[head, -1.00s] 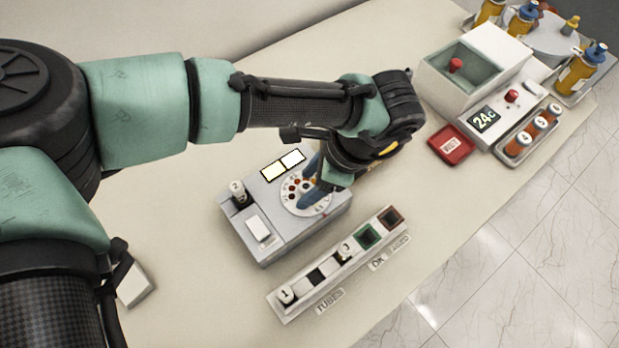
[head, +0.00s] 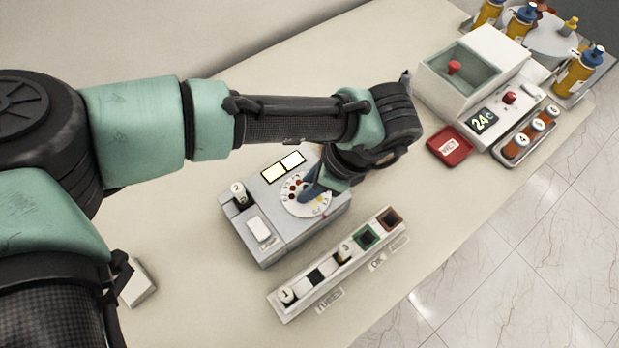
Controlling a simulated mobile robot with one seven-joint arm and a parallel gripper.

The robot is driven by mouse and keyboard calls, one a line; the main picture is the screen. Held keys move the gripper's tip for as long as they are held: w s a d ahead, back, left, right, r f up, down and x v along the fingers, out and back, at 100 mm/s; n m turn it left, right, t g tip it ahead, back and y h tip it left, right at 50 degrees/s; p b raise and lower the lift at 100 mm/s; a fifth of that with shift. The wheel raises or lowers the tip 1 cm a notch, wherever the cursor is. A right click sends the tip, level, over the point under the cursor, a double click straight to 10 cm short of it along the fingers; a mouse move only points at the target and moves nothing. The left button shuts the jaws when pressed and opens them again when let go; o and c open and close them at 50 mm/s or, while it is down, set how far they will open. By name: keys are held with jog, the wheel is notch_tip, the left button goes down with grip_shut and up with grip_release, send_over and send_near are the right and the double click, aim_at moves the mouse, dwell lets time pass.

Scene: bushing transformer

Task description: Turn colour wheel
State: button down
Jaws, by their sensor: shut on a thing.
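The colour wheel (head: 318,206) is a white disc with coloured dots, set in the top of a grey device (head: 285,232). My gripper (head: 307,191) reaches down over the wheel and is shut on its blue pointer-like knob; the arm hides part of the wheel's upper right. Two lit windows, one pale yellow (head: 273,173) and one white (head: 293,161), sit behind the wheel. A tube (head: 238,190) marked 2 stands in the device's left slot, with a white button (head: 259,228) in front of it.
A tube rack (head: 325,290) with tubes 1 and 3 and green and red slots stands in front. Bottles (head: 580,72) stand at the far right corner.

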jog(key=shift+s+a+m+t+h+p, duration=0.1)
jog(key=shift+m+t+h+p, duration=0.35)
jog(key=shift+m, duration=1)
jog(key=shift+m+t+h+p, duration=0.1)
jog(key=shift+m+t+p, duration=0.45)
jog(key=shift+m+p, duration=0.65)
jog(key=shift+m+b, duration=0.3)
jog(key=shift+m, duration=0.05)
jog(key=c, duration=0.6)
grip_release()
jog(key=shift+c, duration=0.2)
jog(key=shift+r, duration=0.1)
jog(key=v, duration=1.2)
jog(key=shift+s+r+b, duration=0.15)
jog(key=shift+r+b, duration=0.15)
jog(key=shift+r, duration=0.1)
